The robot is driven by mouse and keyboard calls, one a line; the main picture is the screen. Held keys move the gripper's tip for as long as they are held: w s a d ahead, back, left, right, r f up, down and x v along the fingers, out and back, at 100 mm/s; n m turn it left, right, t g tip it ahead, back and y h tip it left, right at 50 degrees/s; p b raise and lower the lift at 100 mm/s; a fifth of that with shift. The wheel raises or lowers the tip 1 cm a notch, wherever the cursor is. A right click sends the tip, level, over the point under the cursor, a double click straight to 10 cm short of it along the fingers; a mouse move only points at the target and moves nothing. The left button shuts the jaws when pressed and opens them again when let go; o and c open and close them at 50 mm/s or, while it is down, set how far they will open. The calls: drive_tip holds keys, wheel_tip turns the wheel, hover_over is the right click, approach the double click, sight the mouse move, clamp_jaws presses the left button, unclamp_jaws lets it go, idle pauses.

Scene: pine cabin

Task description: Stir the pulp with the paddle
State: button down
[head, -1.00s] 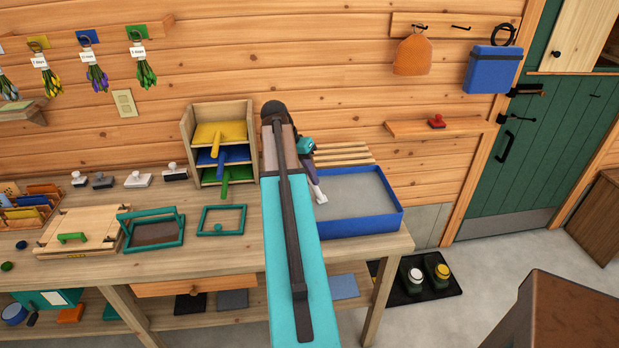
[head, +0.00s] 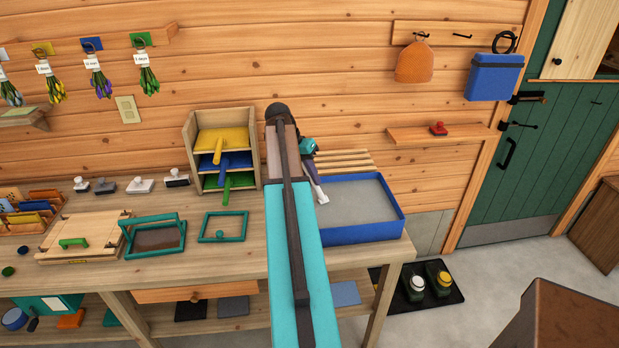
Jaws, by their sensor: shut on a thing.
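A blue-walled vat (head: 368,233) of smooth grey pulp (head: 356,202) stands at the right end of the workbench. My teal arm reaches forward to the vat's left side. My gripper (head: 319,192), seen small and partly behind the arm, points down at the vat's left part, its pale tip over or at the pulp. It is shut, and what it holds, likely the paddle, is mostly hidden; I cannot tell whether it touches the pulp.
A wooden rack (head: 189,136) with yellow, blue and green handled pieces stands left of the arm. A green frame (head: 222,239), a screened green frame (head: 155,254) and a wooden press board (head: 85,252) lie further left. A slatted rack (head: 343,160) is behind the vat.

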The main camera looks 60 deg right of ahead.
drive_tip(key=s+d, duration=0.7)
drive_tip(key=s, duration=0.2)
drive_tip(key=shift+p, duration=0.3)
idle(0.5)
drive_tip(key=shift+s+a, duration=1.2)
drive_tip(key=shift+a, duration=0.3)
drive_tip(key=shift+w, duration=0.1)
drive_tip(key=w+a+p, duration=0.1)
drive_tip(key=w+a, duration=0.6)
drive_tip(key=w, duration=0.2)
drive_tip(key=shift+a, duration=0.25)
drive_tip(key=shift+w, duration=0.1)
idle(0.4)
